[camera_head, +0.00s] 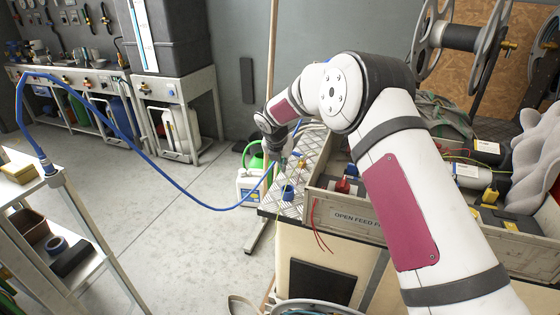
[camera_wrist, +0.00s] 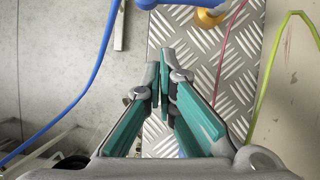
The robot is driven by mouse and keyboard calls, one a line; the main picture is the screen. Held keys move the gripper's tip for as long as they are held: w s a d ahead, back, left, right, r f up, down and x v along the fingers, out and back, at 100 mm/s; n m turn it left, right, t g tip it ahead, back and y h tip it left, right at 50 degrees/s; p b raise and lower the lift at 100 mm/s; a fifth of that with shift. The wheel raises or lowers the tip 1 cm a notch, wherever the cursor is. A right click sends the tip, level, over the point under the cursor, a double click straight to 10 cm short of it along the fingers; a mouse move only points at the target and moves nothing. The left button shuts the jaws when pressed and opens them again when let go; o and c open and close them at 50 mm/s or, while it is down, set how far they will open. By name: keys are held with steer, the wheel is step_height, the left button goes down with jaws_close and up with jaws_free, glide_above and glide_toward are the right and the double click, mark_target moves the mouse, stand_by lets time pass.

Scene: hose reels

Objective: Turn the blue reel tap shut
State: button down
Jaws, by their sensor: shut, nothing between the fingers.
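My gripper (camera_wrist: 166,62) points down over the tread-plate surface (camera_wrist: 228,62) in the wrist view, its teal fingers together at the tips and empty. In the head view my gripper (camera_head: 277,148) is small and partly hidden by my wrist, above the same plate's edge. A blue hose (camera_head: 130,142) loops from the left trolley to this plate; it shows in the wrist view too (camera_wrist: 92,78). A yellow-brass fitting (camera_wrist: 208,17) is at the top of the wrist view, apart from the fingertips. A small blue piece (camera_head: 288,192) stands on the plate. I cannot tell which part is the blue reel's tap.
A crate (camera_head: 345,213) with fittings and hoses lies right of the plate. Thin red (camera_wrist: 232,35) and yellow-green (camera_wrist: 270,65) lines run near the gripper. The floor at left centre is clear.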

mark_target(293, 154)
steer(key=shift+w+d+r, duration=0.25)
steer(key=shift+w, duration=0.45)
steer(key=shift+w+d+r, duration=0.2)
steer(key=shift+w+r, duration=0.05)
steer(key=shift+w, duration=0.4)
steer(key=shift+w+m+b, duration=0.4)
steer(key=shift+w+b, duration=0.15)
steer(key=shift+b, duration=0.1)
steer(key=shift+w, duration=0.15)
steer(key=shift+d+r+h, duration=0.1)
steer(key=shift+h, duration=0.2)
